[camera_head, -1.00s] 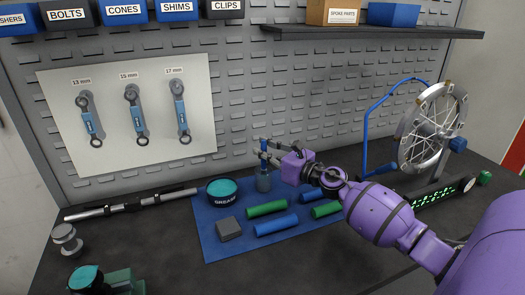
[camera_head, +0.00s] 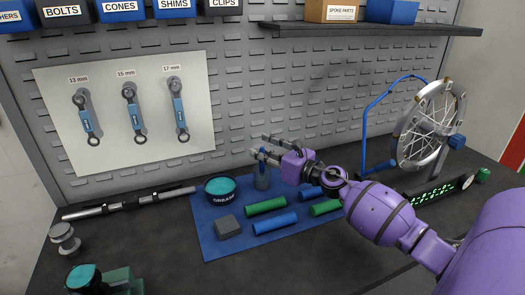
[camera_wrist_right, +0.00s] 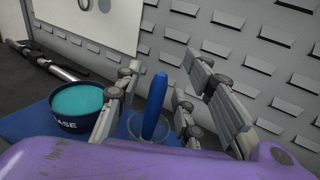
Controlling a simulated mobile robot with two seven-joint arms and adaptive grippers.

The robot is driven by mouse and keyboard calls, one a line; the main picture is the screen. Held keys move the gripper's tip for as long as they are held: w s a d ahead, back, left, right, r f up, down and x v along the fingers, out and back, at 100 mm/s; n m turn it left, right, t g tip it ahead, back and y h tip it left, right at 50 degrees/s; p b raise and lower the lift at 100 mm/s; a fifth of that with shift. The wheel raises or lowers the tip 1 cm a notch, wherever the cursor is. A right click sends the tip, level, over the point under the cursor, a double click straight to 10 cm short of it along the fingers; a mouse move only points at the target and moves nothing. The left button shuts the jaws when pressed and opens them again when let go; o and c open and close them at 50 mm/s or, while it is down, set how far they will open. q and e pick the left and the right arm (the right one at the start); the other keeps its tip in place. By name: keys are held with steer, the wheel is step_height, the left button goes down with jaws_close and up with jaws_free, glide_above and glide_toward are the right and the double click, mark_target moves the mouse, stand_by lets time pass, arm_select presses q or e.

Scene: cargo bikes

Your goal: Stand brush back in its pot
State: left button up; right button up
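The brush shows as a blue handle (camera_wrist_right: 155,105) in the right wrist view. It stands up, slightly tilted, with its lower end inside a clear pot (camera_wrist_right: 148,128); its bristles cannot be made out. In the head view the pot (camera_head: 262,181) stands at the back of the blue mat, beside the grease tub. My right gripper (camera_head: 262,146) is above the pot with its fingers spread. In the wrist view the fingers (camera_wrist_right: 168,95) stand apart on either side of the handle, with gaps showing. My left gripper is not in view.
A grease tub (camera_head: 220,190) stands just left of the pot. Green and blue grips (camera_head: 275,224) and a grey block (camera_head: 229,227) lie on the blue mat (camera_head: 220,250). A wheel in a stand (camera_head: 430,125) is at right. The pegboard (camera_head: 300,95) rises close behind.

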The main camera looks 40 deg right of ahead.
steer(key=v, duration=1.1)
steer(key=shift+s, duration=0.3)
steer(key=shift+d, duration=0.1)
